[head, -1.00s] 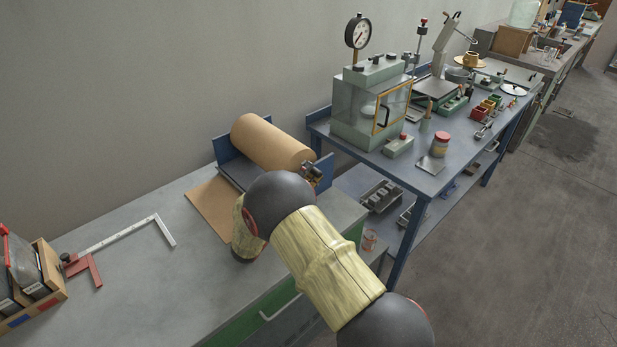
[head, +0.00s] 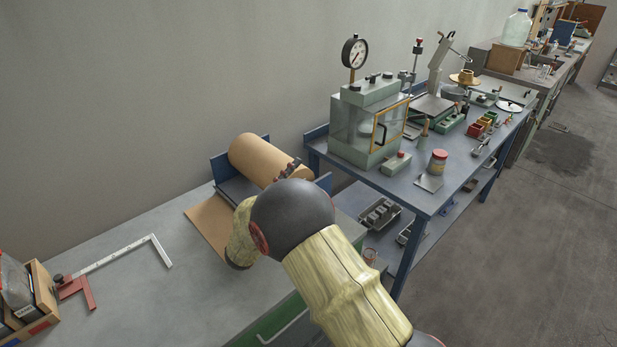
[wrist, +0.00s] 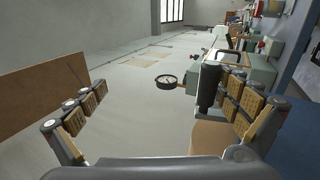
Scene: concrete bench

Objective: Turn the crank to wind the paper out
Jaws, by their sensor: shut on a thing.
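The brown paper roll (head: 262,158) lies in a blue-sided holder (head: 222,168) at the bench's back right corner. A flat brown sheet (head: 208,222) spreads from it over the bench. My gripper (head: 291,168) is at the roll's right end, largely hidden behind my arm in the head view. In the wrist view my gripper (wrist: 165,108) is around a dark upright cylinder, which appears to be the crank handle (wrist: 208,88). The handle lies against the right finger pads; the left finger looks apart from it. The rest of the crank is hidden.
A blue table (head: 424,192) with a glass-fronted device (head: 365,125) and dial gauge (head: 355,53) stands right of the bench. A white square (head: 125,255) and a wooden box (head: 38,300) lie at left. The bench between is clear.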

